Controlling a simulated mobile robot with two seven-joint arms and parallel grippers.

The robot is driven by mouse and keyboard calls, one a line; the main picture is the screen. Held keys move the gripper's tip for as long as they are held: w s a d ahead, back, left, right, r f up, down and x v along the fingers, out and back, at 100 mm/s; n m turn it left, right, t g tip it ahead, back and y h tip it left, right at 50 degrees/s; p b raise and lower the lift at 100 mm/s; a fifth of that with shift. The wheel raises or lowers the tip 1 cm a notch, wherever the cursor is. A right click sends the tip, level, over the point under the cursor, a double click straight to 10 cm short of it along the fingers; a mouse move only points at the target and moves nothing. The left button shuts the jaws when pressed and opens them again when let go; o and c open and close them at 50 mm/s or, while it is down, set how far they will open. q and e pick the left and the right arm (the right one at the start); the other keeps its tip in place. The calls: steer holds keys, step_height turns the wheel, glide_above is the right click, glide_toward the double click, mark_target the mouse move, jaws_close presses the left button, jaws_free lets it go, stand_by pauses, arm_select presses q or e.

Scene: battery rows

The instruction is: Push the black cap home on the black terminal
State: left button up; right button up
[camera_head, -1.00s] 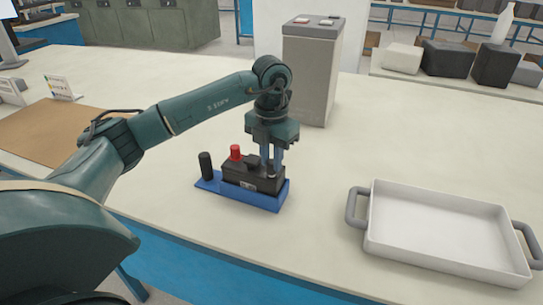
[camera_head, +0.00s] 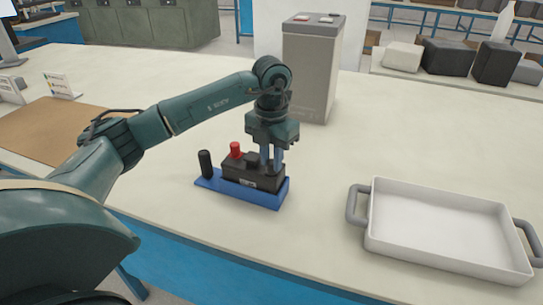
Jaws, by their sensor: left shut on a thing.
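The dark battery block (camera_head: 237,171) sits on a blue tray (camera_head: 268,203) on the table. A red cap (camera_head: 236,150) stands on its left part. A black upright cylinder (camera_head: 205,163) stands at the tray's left end, apart from the battery. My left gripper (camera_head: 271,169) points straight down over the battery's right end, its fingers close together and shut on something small. That is probably the black cap; the fingers hide it and the black terminal, so I cannot tell how it sits. A low black lump (camera_head: 252,159) shows beside the fingers. My right gripper is not in view.
A white tray with grey handles (camera_head: 440,225) lies on the right. A tall grey box (camera_head: 310,70) stands behind the gripper. The table between battery and white tray is clear.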

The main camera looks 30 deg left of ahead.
arm_select(q)
steer(key=shift+f, duration=0.1)
steer(key=o, duration=1.5)
steer(key=shift+r+p, duration=1.15)
steer(key=shift+r, duration=0.35)
steer(key=shift+r+p, duration=1.55)
steer(key=shift+r, duration=0.55)
